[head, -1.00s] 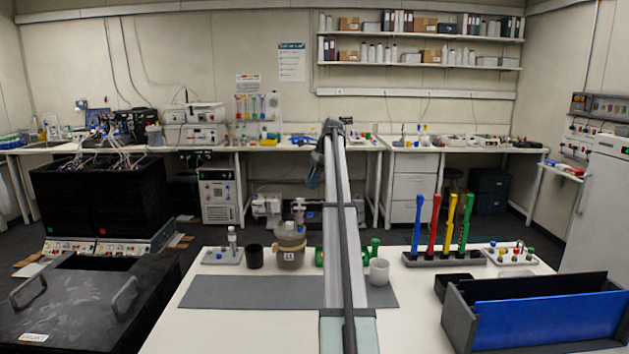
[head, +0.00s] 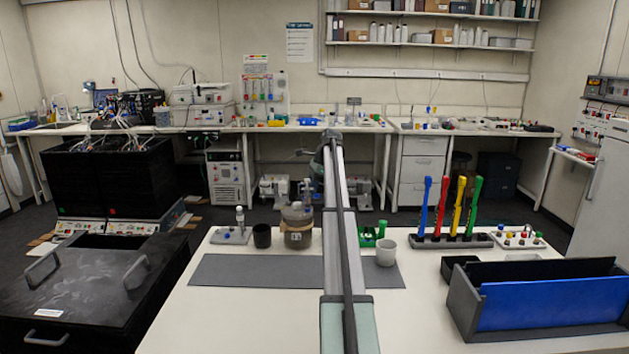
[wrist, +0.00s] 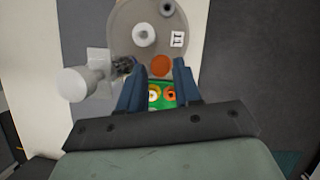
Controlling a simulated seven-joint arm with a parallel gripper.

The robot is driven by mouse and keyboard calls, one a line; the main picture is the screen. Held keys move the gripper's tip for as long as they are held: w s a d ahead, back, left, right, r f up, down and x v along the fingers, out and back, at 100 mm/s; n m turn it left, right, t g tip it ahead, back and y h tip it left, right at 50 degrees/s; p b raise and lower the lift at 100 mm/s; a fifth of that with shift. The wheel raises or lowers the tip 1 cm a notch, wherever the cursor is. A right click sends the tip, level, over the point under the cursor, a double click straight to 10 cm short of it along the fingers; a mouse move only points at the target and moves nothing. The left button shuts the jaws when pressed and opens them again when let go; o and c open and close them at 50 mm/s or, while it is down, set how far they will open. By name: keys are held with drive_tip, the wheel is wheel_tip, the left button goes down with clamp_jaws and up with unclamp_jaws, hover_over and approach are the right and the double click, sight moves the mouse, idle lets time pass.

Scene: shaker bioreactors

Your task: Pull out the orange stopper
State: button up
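The orange stopper (wrist: 160,65) shows in the wrist view as a round orange top at the near edge of the vessel's round lid (wrist: 122,28). My gripper (wrist: 156,66) is open, its two dark blue fingers on either side of the stopper with gaps; contact is not visible. Depth between fingertips and stopper is hard to tell. In the head view the brownish vessel (head: 298,232) stands on the bench just left of my arm; the stopper cannot be made out there, and my gripper is hidden behind the arm.
The lid also carries a white cap (wrist: 144,35) and a black port (wrist: 167,7). A grey-white fitting (wrist: 82,82) sits left of the fingers. A green block (wrist: 158,104) with ringed holes lies below them. A black cup (head: 262,237) and white cup (head: 386,252) flank the vessel.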

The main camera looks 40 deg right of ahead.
drive_tip(key=shift+x, duration=0.95)
clamp_jaws()
drive_tip(key=shift+r, duration=1.5)
drive_tip(key=shift+r, duration=1.35)
